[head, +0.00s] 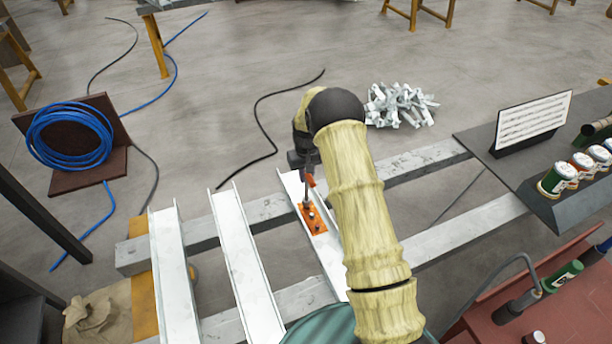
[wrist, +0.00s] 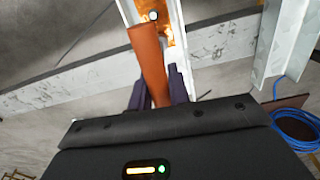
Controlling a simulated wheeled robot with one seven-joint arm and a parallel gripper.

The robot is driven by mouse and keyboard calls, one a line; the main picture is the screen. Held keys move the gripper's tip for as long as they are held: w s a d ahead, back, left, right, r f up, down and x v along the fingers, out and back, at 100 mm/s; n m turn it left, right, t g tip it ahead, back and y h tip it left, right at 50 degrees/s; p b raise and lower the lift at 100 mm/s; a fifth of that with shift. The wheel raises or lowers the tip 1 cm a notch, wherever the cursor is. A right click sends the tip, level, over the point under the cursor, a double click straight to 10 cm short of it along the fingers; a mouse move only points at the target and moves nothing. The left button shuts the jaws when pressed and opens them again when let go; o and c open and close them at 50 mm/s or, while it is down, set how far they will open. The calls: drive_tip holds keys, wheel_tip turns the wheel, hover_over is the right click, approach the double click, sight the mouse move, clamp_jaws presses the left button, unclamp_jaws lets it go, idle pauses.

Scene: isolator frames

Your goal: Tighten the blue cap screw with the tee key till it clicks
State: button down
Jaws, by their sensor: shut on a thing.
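My gripper (head: 307,176) is above the middle-right white channel, over an orange plate (head: 316,222) fixed in that channel. In the wrist view its dark fingers (wrist: 158,86) are closed around an orange-red handle (wrist: 149,55), which I take for the tee key. The key also shows as a small red piece (head: 311,181) under the gripper in the head view. Small screw heads stand on the plate, and one pale head (wrist: 153,16) shows beyond the handle in the wrist view. I cannot tell which is blue, or whether the key's tip touches one.
White channels (head: 246,265) lie across two grey beams (head: 430,160). A blue cable coil (head: 70,135) stands at left. A dark bench (head: 540,150) with jars (head: 557,179) and a printed card (head: 533,118) is at right. A pile of metal offcuts (head: 398,105) lies on the floor behind.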

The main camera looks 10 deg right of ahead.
drive_tip(key=shift+r+p, duration=1.6)
drive_tip(key=shift+r, duration=1.5)
